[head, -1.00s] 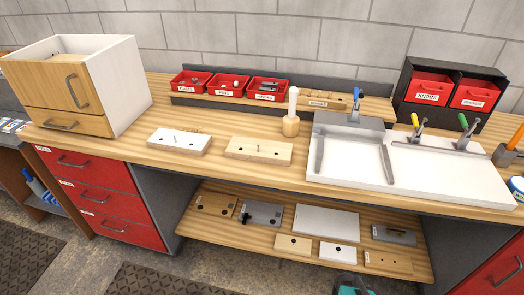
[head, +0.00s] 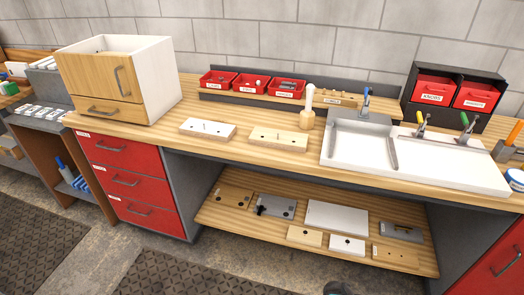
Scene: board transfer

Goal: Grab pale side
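Several boards could be the pale side, and I cannot tell which one is meant. On the benchtop lie a white board (head: 218,134) with dark holes and a pale wood board (head: 292,142), side by side. On the lower shelf (head: 232,231) lie a large plain white panel (head: 337,216), a small pale wood board (head: 297,233), a small white board (head: 341,249) and a light wood board (head: 405,260) at the right.
A wood-and-white cabinet (head: 100,82) stands on the bench's left, above red drawers (head: 122,154). A wooden mallet (head: 307,119), red bins (head: 251,83) and a white fixture with clamps (head: 440,165) occupy the benchtop. Floor (head: 195,268) in front is open.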

